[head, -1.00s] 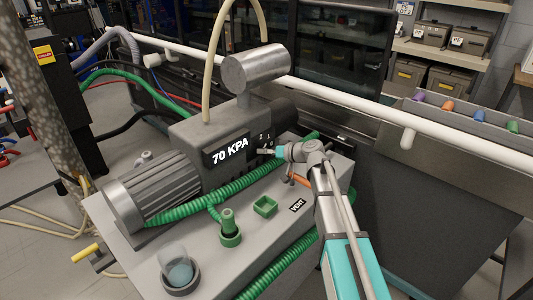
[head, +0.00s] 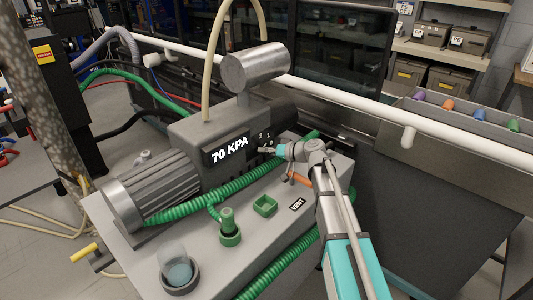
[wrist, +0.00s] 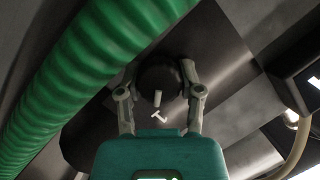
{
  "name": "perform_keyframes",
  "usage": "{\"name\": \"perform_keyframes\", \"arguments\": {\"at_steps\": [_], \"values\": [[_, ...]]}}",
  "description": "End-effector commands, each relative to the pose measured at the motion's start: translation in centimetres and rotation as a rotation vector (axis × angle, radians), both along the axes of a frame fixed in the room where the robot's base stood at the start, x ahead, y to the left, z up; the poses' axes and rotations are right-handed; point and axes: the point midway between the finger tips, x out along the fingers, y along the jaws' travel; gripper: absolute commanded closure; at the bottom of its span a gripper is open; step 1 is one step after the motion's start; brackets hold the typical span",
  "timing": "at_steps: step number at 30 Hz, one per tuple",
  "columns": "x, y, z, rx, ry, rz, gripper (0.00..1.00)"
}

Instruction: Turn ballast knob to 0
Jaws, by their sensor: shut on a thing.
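The ballast knob (wrist: 158,82) is a dark round knob with a white pointer line, in the middle of the wrist view. My gripper (wrist: 159,88) has one finger on each side of it and is shut on it. In the head view my gripper (head: 266,150) is at the right end of the grey pump (head: 190,133), just below small white numerals (head: 265,135) that look like 2 and 1. There the knob is too small and covered to make out. A white mark lies just below the pointer in the wrist view; no 0 is readable.
An orange-handled valve (head: 300,179) and a VENT label (head: 298,204) are nearby.

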Motion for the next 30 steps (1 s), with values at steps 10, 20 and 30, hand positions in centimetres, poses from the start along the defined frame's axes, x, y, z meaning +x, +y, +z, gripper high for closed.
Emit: {"name": "perform_keyframes", "arguments": {"at_steps": [10,20,30], "values": [[0.11,-0.02,-0.39,0.169,0.218,0.001,1.0],[0.06,0.0,-0.4,0.326,0.421,0.002,1.0],[0.03,0.02,-0.2,0.401,0.517,0.001,1.0]]}}
